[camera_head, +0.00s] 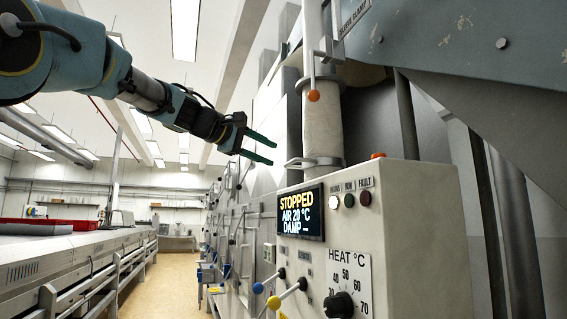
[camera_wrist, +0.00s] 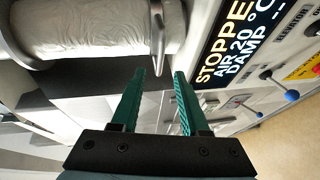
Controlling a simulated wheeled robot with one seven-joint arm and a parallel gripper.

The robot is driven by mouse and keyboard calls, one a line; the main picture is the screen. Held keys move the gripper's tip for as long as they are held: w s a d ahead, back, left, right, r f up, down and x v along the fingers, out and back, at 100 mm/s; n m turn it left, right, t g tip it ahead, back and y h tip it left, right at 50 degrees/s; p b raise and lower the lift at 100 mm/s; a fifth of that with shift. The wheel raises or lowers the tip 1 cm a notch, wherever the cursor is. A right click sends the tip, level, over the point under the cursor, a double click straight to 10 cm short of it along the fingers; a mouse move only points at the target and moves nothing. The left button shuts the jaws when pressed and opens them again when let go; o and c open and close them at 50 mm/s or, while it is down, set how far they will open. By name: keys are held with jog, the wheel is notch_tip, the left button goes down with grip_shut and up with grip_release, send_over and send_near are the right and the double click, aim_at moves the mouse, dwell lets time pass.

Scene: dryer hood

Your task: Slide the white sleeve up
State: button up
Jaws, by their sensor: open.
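The white sleeve (camera_head: 322,130) is a wrinkled fabric tube standing upright at the machine, above the control box. A metal ring with a bar handle (camera_head: 306,162) sits around its lower end. In the wrist view the sleeve (camera_wrist: 95,28) lies across the upper left, and the handle (camera_wrist: 157,45) shows at its right end. My gripper (camera_head: 274,152) is to the left of the sleeve, apart from it, with green fingers pointing toward the machine. In the wrist view my gripper (camera_wrist: 160,75) is open and empty, its fingertips below the handle.
The control box (camera_head: 425,220) stands below right of the sleeve, its display (camera_head: 301,213) reading STOPPED. An orange-knobbed lever (camera_head: 314,95) hangs in front of the sleeve's upper part. A sloping blue-grey panel (camera_head: 470,50) overhangs at right. Levers with blue and yellow knobs (camera_head: 273,301) stick out lower down.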

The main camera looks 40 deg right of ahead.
aim_at(290, 163)
jog(key=d+p, duration=0.1)
jog(key=d, duration=0.2)
jog(key=d+f+p, duration=0.1)
jog(key=d, duration=0.1)
jog(key=d+p, duration=0.1)
jog(key=d, duration=0.2)
jog(key=shift+w+d+f, duration=0.1)
jog(key=shift+d+f, duration=0.2)
jog(key=shift+d, duration=0.05)
jog(key=shift+c, duration=0.2)
grip_shut()
dwell(0.8)
